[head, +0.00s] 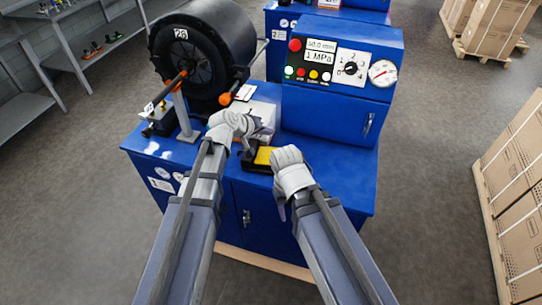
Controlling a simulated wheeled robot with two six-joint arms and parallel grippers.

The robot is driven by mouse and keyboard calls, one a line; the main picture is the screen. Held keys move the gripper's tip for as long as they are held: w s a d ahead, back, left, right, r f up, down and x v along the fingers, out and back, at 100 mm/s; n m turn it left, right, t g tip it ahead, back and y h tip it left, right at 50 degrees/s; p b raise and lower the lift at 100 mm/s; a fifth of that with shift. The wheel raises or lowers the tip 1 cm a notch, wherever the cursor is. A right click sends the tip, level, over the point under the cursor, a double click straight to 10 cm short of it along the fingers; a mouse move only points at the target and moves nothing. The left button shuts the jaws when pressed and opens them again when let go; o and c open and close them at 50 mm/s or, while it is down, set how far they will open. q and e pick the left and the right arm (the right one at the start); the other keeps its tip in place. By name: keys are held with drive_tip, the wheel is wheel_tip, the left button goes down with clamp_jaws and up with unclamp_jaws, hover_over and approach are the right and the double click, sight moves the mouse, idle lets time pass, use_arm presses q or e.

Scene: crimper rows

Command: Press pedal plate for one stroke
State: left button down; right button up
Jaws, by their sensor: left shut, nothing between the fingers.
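The pedal plate (265,155) is yellow and sits in a black housing on top of the blue crimper bench, between my two wrists. My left gripper (248,153) points down just left of the yellow plate, shut and empty. Whether its tips touch the plate or the housing, I cannot tell. My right gripper (290,168) is right of the pedal, and its fingers are hidden behind its own wrist. The right part of the pedal is partly covered by my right wrist.
The blue crimper (335,195) carries a control panel (342,66) with a 1 MPa readout and a round gauge. A black crimping head (200,50) marked 26 stands at left. Boxes (515,190) on a pallet stand at right. Grey shelves (75,45) are far left.

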sight(270, 158)
use_arm(q)
drive_tip(key=shift+f, duration=0.1)
drive_tip(key=f+b, duration=0.5)
drive_tip(key=d+f+b, duration=0.1)
drive_tip(key=f+b, duration=0.2)
drive_tip(key=shift+s+f+b, duration=0.15)
drive_tip(key=shift+f+b, duration=0.2)
drive_tip(key=shift+f, duration=0.15)
idle(1.7)
drive_tip(key=shift+f+b, duration=0.25)
drive_tip(key=shift+b, duration=0.15)
drive_tip(key=shift+d+f+b, duration=0.1)
drive_tip(key=shift+f+b, duration=0.7)
drive_tip(key=shift+b, duration=0.05)
idle(0.7)
drive_tip(key=shift+s+r, duration=0.1)
drive_tip(key=shift+r, duration=0.05)
idle(0.3)
drive_tip(key=shift+r+p, duration=1.1)
drive_tip(key=shift+p, duration=0.15)
drive_tip(key=shift+r, duration=0.1)
